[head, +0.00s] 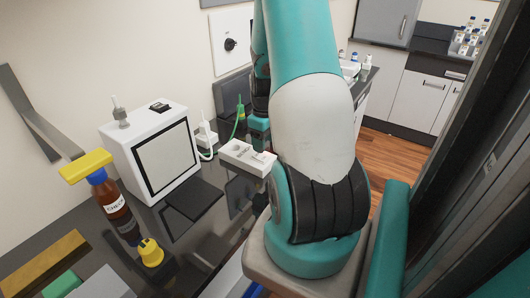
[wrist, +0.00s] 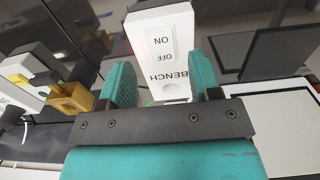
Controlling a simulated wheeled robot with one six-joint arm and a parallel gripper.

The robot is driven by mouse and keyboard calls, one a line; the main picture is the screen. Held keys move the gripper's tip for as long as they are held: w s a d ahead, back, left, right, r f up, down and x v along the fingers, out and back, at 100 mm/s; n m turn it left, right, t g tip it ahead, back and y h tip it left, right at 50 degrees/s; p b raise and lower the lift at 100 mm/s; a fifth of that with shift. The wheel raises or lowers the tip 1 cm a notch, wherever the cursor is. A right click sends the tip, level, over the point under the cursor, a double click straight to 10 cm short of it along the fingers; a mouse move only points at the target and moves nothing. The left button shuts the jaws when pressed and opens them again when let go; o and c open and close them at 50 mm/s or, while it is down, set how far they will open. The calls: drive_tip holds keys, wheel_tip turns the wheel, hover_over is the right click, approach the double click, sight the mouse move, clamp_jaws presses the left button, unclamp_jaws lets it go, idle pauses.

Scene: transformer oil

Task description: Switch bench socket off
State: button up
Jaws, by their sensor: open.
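The bench socket (wrist: 172,22) is a white block with a pale rocker switch marked ON and OFF (wrist: 163,48) and the word BENCH, upside down in the wrist view. I cannot tell which way the rocker is tipped. My gripper (wrist: 161,84) is open and empty. Its two teal fingers stand apart on either side of the BENCH end, with the switch beyond them; I cannot tell whether they touch the block. My arm hides most of my gripper there.
A white unit with a green cord (head: 205,137) is close behind. A yellow-capped item (head: 150,252) is nearer the front.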

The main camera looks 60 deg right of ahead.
sight(265, 158)
wheel_tip(265, 158, down, 5)
drive_tip(key=shift+f, duration=0.1)
idle(0.3)
